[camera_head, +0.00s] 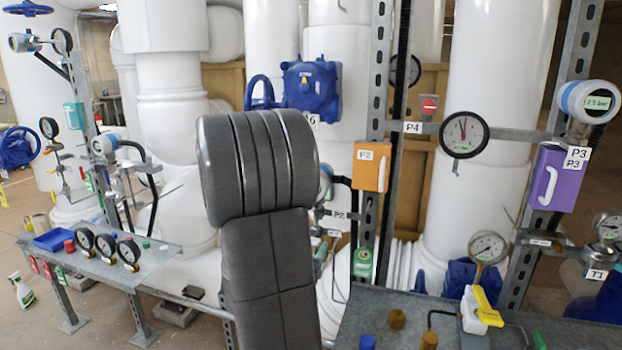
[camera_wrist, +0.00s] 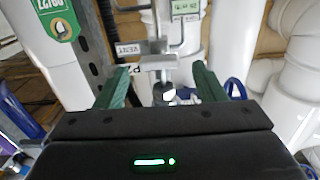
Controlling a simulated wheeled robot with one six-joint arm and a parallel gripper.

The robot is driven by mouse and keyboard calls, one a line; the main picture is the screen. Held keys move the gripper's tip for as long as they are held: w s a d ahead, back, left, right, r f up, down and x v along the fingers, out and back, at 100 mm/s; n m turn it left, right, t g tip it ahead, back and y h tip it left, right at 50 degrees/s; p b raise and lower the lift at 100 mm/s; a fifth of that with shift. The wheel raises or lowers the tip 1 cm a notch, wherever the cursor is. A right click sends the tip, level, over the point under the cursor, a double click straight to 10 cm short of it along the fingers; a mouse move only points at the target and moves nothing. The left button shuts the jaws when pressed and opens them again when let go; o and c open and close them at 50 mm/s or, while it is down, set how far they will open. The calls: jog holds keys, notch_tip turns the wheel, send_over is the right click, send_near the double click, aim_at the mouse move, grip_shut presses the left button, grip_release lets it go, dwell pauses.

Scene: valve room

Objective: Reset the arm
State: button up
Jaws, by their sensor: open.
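My gripper (camera_wrist: 162,88) shows in the wrist view with its two green fingers spread apart. No object is clearly held. A metal fitting (camera_wrist: 163,62) with a small round end appears between and beyond the fingers; I cannot tell how far away it is.
A left bench (camera_head: 165,262) carries several gauges and a blue tray (camera_head: 54,239). A right bench (camera_head: 390,312) holds a yellow-and-white spray bottle (camera_head: 480,311) and small coloured caps. An orange box (camera_head: 370,166), a purple box (camera_head: 557,178) and a gauge (camera_head: 464,135) hang on steel posts. White pipes stand behind.

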aim_at(315, 233)
jog(key=p+x, duration=0.1)
jog(key=x, duration=0.5)
jog(key=shift+r, duration=0.1)
jog(key=shift+s+a+n+p, duration=0.1)
jog(key=shift+n+p, duration=0.2)
jog(key=shift+p, duration=0.2)
jog(key=shift+f+b, duration=0.25)
jog(key=shift+b, duration=0.35)
